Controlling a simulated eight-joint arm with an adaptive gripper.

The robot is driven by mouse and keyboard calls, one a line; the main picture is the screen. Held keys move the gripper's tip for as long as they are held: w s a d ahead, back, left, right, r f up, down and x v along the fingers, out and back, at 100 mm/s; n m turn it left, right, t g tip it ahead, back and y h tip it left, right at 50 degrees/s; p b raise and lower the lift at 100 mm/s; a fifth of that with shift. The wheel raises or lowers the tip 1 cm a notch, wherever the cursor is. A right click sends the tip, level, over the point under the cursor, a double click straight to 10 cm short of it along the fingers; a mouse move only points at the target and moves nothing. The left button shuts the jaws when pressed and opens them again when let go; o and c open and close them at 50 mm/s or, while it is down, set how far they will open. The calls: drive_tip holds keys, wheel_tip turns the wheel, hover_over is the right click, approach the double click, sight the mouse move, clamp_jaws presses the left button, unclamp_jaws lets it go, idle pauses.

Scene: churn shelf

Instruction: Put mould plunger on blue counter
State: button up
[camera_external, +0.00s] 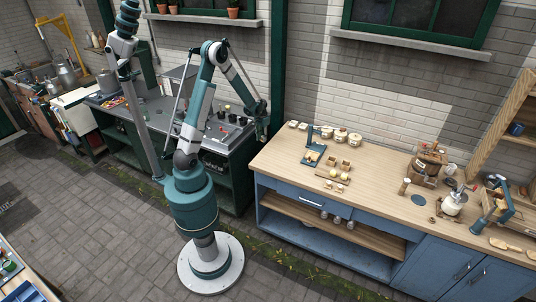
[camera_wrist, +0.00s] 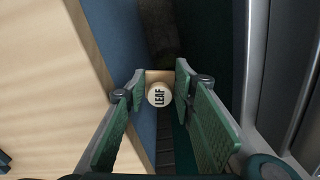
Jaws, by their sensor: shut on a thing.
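My gripper (camera_external: 262,124) hangs at the far left end of the blue counter (camera_external: 385,205), which has a pale wooden top and blue fronts. In the wrist view my green-padded fingers (camera_wrist: 157,84) are shut on a small pale wooden piece with a round end marked LEAF, which I take for the mould plunger (camera_wrist: 159,94). The counter's wooden top (camera_wrist: 45,90) lies to the left of the fingers there. Below the plunger is the gap beside the counter's blue side. In the external view the plunger is too small to make out.
A dark green bench (camera_external: 225,140) with a grey top stands left of the counter. The counter's front left corner is clear.

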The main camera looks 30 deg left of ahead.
drive_tip(key=s+d+r+m, duration=0.1)
drive_tip(key=d+r+m, duration=0.2)
drive_tip(key=d, duration=0.3)
drive_tip(key=s+d+r+m+p, duration=0.1)
drive_tip(key=s+d+r+m, duration=0.1)
drive_tip(key=d+m, duration=0.3)
drive_tip(key=s+d+r+m+p, duration=0.1)
drive_tip(key=s+d+r+m, duration=0.1)
drive_tip(key=d, duration=0.5)
drive_tip(key=shift+s+r+m, duration=0.25)
drive_tip(key=shift+r+m, duration=0.65)
drive_tip(key=shift+r, duration=0.4)
drive_tip(key=s+d+r+m+p, duration=0.1)
drive_tip(key=s+d+m, duration=0.35)
drive_tip(key=d, duration=0.55)
drive_tip(key=s+d+m, duration=0.3)
drive_tip(key=d+m, duration=0.3)
drive_tip(key=d, duration=0.4)
wheel_tip(320, 180, up, 3)
drive_tip(key=m, duration=1.1)
hover_over(318, 181)
drive_tip(key=shift+s+r+p, duration=0.1)
drive_tip(key=shift+s+p, duration=0.05)
drive_tip(key=shift+p, duration=0.25)
drive_tip(key=shift+f, duration=3.15)
drive_tip(key=shift+f, duration=0.1)
drive_tip(key=shift+f, duration=1.75)
